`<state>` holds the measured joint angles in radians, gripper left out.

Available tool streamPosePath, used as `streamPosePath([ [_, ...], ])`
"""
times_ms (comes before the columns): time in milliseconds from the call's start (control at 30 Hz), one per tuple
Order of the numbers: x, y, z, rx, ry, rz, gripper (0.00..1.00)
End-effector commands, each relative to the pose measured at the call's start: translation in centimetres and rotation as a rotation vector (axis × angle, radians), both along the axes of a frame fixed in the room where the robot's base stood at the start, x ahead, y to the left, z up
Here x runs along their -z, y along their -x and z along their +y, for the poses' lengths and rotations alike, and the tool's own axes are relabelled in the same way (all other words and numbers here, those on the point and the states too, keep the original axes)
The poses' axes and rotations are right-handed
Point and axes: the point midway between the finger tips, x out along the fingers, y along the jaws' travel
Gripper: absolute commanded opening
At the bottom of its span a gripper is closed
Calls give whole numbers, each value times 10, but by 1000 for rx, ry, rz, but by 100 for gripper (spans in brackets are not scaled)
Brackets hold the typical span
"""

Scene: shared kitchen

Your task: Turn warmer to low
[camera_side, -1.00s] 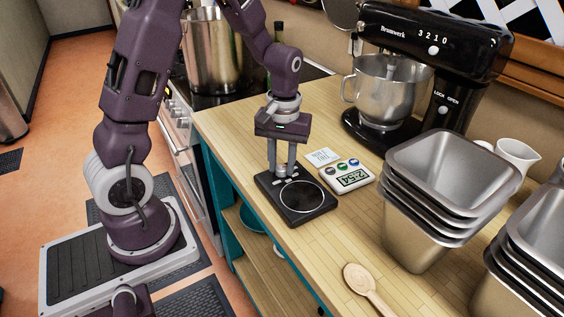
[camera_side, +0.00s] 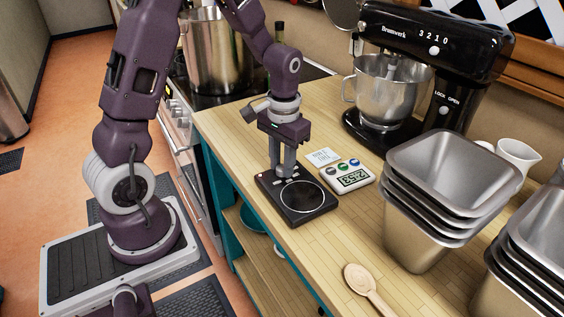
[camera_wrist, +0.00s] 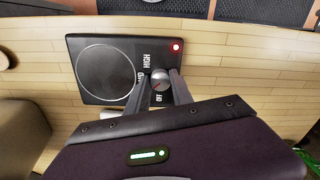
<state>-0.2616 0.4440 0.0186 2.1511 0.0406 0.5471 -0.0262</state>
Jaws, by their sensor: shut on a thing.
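The warmer (camera_side: 302,197) is a flat black square unit with a ringed round plate, lying on the wooden counter. In the wrist view the warmer (camera_wrist: 105,72) shows a small silver knob (camera_wrist: 160,76), with HIGH and OFF lettered beside it and a partly covered label that seems to read MID. A red light glows at its corner. My gripper (camera_side: 284,174) points down over the warmer's back left part. In the wrist view its fingers (camera_wrist: 160,82) are shut on the knob, one on each side. A small red mark shows on the knob; its exact setting is unclear.
A white timer (camera_side: 348,177) and a small card (camera_side: 323,157) lie just right of the warmer. A black stand mixer (camera_side: 430,50) stands behind, stacked metal pans (camera_side: 425,235) at right, and a wooden spoon (camera_side: 362,280) in front. A large pot (camera_side: 215,55) is on the stove.

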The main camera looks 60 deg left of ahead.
Motion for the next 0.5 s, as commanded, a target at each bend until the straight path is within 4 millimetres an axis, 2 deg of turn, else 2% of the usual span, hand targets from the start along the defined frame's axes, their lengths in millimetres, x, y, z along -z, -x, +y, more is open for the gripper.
streamPosePath([
  [333, 0, -1, 0, 1, -1, -2, 0],
  [367, 0, -1, 0, 1, -1, -2, 33],
  [433, 0, -1, 0, 0, -1, -2, 47],
  [500, 0, -1, 0, 0, -1, -2, 49],
])
